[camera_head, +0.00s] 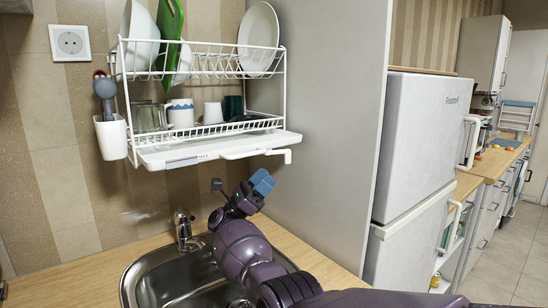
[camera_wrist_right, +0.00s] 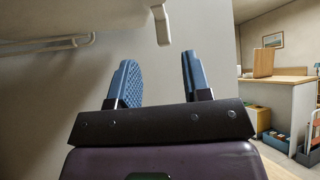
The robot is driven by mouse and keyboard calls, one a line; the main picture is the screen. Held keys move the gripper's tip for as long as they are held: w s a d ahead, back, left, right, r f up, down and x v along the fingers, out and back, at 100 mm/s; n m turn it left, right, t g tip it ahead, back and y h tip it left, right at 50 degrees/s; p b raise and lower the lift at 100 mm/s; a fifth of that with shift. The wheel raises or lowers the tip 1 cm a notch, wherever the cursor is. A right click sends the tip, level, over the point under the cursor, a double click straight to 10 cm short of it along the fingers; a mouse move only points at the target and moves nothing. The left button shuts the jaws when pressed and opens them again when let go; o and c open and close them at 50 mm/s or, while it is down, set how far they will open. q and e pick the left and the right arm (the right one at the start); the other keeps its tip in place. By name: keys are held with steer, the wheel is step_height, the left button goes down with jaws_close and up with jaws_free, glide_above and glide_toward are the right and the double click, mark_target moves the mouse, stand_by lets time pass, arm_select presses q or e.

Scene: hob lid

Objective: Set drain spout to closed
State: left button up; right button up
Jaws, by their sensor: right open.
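The white drain spout (camera_head: 288,156) is at the front right of the dish rack's drip tray (camera_head: 190,153). It runs along below the tray's front edge, and its bent end sticks out to the right. In the right wrist view the spout's end (camera_wrist_right: 161,25) hangs down above the fingers. My right gripper (camera_head: 240,184) is open and empty, below the spout and apart from it. Its two blue fingers (camera_wrist_right: 157,78) stand well spread in the right wrist view. My left gripper is not in view.
The white dish rack (camera_head: 205,60) holds plates, a green board and mugs (camera_head: 181,113). A tall grey panel (camera_head: 330,120) stands close on the right, with a fridge (camera_head: 425,140) beyond. Below are the tap (camera_head: 184,225), sink (camera_head: 150,275) and wooden counter (camera_head: 85,285).

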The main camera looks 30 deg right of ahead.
steer(key=p+x, duration=0.3)
steer(key=x, duration=0.4)
steer(key=shift+s+d+r+p, duration=0.2)
steer(key=shift+s+p, duration=0.05)
steer(key=shift+p, duration=0.1)
jaws_close()
